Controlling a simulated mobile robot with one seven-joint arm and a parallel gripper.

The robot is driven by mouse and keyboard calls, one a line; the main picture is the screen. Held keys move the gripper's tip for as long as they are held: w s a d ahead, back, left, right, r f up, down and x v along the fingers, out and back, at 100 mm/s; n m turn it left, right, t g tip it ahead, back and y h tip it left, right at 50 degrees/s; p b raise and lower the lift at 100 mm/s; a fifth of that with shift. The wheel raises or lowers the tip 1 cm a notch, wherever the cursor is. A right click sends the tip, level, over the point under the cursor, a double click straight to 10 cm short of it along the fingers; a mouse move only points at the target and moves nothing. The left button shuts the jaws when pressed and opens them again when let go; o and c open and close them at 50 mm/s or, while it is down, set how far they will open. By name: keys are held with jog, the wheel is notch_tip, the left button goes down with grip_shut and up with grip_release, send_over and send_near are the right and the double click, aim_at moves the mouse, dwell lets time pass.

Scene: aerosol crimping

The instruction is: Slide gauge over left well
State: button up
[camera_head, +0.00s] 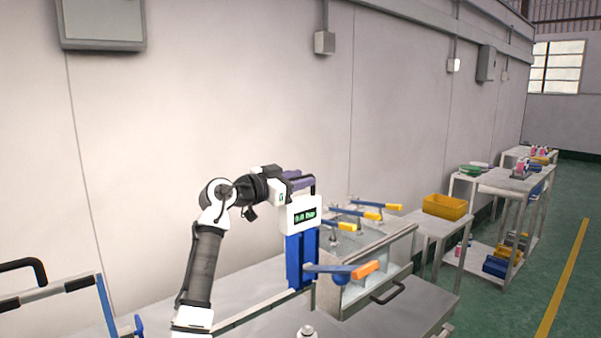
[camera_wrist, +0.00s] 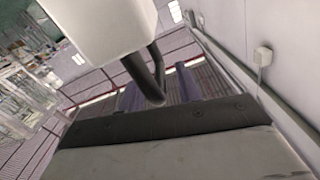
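The gauge (camera_head: 301,214) is a white box with a lit green display on a blue upright, standing at the left end of the bench fixture. It has a dark loop handle on top. My gripper (camera_head: 301,181) is at that handle, above the box. In the wrist view, the gauge's white box (camera_wrist: 100,28) fills the upper left. Its dark handle (camera_wrist: 146,78) reaches down toward the space between my gripper's two purple fingers (camera_wrist: 158,88). The fingers stand apart, with a gap beside the handle. I cannot make out the left well.
A clear-sided fixture (camera_head: 398,249) with several blue levers stands right of the gauge. A yellow bin (camera_head: 445,206) sits on a side table. The wall is close behind the bench.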

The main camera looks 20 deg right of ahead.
jog(key=shift+w+d, duration=0.15)
jog(key=shift+d, duration=0.3)
grip_shut()
jog(key=shift+a, duration=0.15)
jog(key=shift+a, duration=0.25)
jog(key=b+v, duration=0.4)
jog(key=v, duration=1.3)
jog(key=shift+s+a, duration=0.25)
jog(key=shift+r, duration=0.15)
